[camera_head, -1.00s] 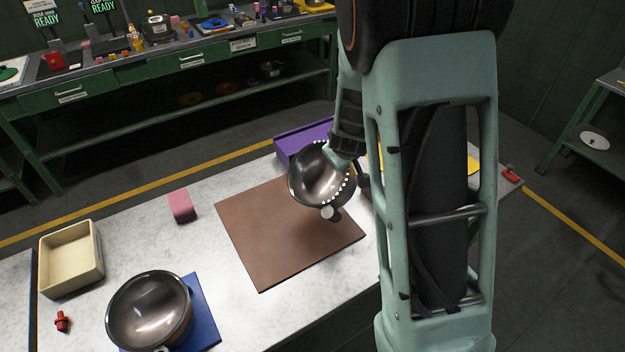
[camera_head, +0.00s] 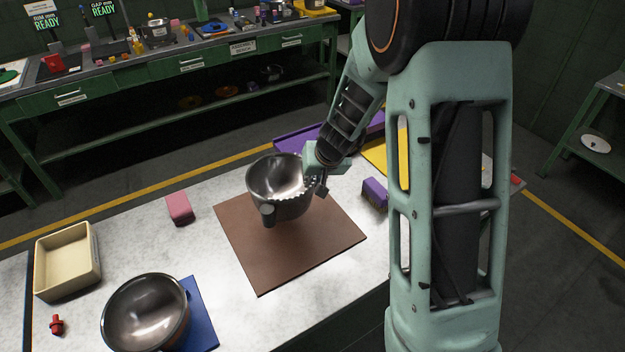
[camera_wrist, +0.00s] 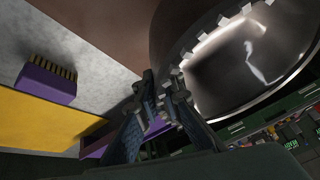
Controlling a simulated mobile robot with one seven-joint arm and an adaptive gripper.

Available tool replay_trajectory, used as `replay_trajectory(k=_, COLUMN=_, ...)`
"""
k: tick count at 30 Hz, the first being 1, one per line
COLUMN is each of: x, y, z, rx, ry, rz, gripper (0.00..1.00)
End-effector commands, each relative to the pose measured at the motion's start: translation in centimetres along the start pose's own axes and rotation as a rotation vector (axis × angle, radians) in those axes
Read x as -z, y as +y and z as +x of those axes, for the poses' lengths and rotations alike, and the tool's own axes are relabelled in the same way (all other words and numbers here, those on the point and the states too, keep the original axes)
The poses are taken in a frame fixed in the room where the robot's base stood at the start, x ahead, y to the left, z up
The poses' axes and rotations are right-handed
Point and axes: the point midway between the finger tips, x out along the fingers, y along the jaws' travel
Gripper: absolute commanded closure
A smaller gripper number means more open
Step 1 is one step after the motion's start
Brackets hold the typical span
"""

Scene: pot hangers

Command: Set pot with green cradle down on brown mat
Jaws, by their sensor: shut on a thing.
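A dark metal pot (camera_head: 278,178) with pale teeth along part of its rim is over the back half of the brown mat (camera_head: 285,262) in the head view. It is nearly upright, and a shadow lies below it; it looks slightly above the mat, but contact is hard to judge. My gripper (camera_head: 319,186) is shut on the pot's right rim. In the wrist view the fingers of my gripper (camera_wrist: 160,105) meet at the toothed rim of the pot (camera_wrist: 245,65). I cannot make out a green cradle on it.
A second pot (camera_head: 145,312) sits on a blue mat (camera_head: 204,320) at front left. A cream bin (camera_head: 68,265), a red piece (camera_head: 57,325) and a pink block (camera_head: 178,207) lie left. A purple brush (camera_head: 374,192), purple tray (camera_head: 290,142) and yellow mat (camera_head: 375,153) are right and behind.

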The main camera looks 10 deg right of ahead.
Motion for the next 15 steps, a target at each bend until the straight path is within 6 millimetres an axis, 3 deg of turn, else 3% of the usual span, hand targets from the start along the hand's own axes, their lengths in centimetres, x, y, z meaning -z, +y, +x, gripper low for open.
replay_trajectory(k=6, x=0.1, y=0.1, z=0.0, rx=0.008, ry=0.005, rz=0.009, gripper=1.00)
replay_trajectory(k=15, x=-1.2, y=0.5, z=2.5, rx=0.007, ry=0.004, rz=0.008, gripper=1.00)
